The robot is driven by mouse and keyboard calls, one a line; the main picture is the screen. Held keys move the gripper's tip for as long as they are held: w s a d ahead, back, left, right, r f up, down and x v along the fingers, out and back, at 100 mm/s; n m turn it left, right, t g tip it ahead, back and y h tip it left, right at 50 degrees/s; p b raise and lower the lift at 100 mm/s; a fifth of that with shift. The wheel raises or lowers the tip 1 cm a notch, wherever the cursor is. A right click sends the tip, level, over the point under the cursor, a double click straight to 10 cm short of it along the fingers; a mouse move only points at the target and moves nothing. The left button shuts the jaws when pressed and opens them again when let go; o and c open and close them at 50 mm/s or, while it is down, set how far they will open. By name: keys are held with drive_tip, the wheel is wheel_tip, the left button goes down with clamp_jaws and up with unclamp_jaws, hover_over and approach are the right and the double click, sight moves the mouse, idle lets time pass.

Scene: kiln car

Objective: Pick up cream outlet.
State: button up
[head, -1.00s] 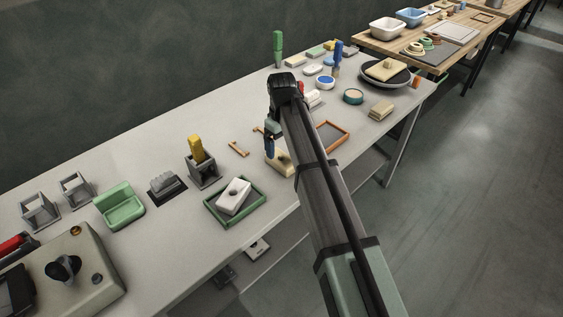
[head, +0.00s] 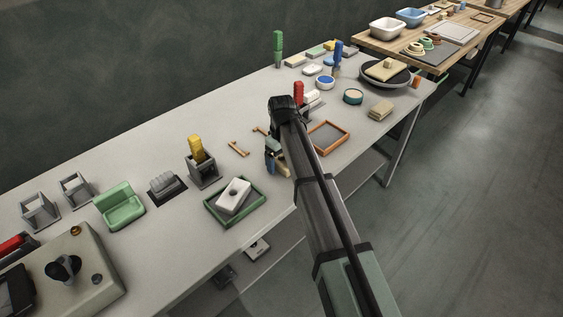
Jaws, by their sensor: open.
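A small cream block, which looks like the cream outlet (head: 282,169), lies near the front edge of the grey table, left of the orange-framed tray. My arm and gripper hide much of it. My gripper (head: 271,164) points down at the block's left side and overlaps it in the head view. The jaws are open. I cannot tell whether the fingers straddle the block or only stand in front of it.
A green tray (head: 211,205) with a white holed block (head: 236,193) stands to the left. An orange-framed tray (head: 346,135) lies right of my arm. A red-handled tool (head: 298,91) stands behind it. Small orange-brown pieces (head: 238,149) lie behind left.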

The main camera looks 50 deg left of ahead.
drive_tip(key=c, duration=1.4)
drive_tip(key=shift+o, duration=0.2)
drive_tip(key=shift+r, duration=0.15)
